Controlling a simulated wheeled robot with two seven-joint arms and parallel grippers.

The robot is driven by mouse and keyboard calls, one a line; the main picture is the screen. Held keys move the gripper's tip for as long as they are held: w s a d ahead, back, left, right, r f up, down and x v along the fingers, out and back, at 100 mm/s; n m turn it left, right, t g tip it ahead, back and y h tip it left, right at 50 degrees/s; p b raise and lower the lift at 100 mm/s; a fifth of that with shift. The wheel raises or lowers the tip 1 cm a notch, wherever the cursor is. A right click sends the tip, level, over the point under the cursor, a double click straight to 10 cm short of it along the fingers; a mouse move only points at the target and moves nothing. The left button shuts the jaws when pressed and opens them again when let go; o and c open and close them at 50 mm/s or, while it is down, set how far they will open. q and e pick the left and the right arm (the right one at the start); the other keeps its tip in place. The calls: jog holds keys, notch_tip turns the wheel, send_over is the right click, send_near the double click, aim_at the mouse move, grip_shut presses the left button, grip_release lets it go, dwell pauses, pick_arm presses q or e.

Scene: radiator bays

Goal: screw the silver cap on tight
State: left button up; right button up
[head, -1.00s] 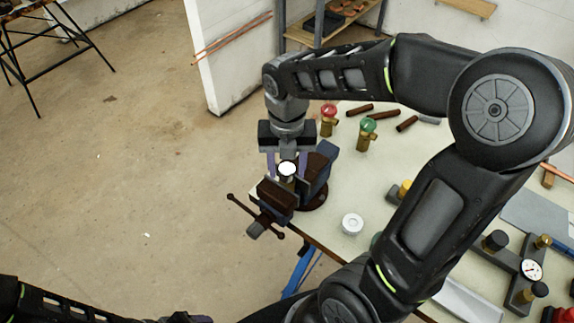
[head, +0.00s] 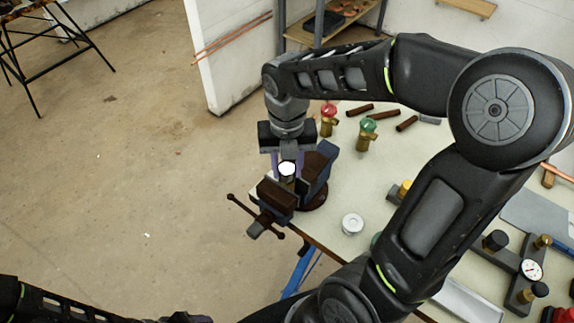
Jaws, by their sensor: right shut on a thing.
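The silver cap (head: 287,169), with a bright white top, sits upright at the bench vise (head: 273,194), between the vise and my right gripper. My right gripper (head: 287,174) points down over the vise, its purple fingers shut on the cap from both sides. What is under the cap is hidden by the vise jaw and the cap. Only a sliver of my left gripper (head: 190,318) shows at the bottom edge, so its jaws cannot be made out.
A round pale-grey piece (head: 352,224) lies on the bench (head: 335,240) right of the vise. A red-topped valve (head: 328,118) and a green-topped valve (head: 366,135) stand behind. A gauge block (head: 525,270) is at right. Open floor lies left.

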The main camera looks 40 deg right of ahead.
grip_shut()
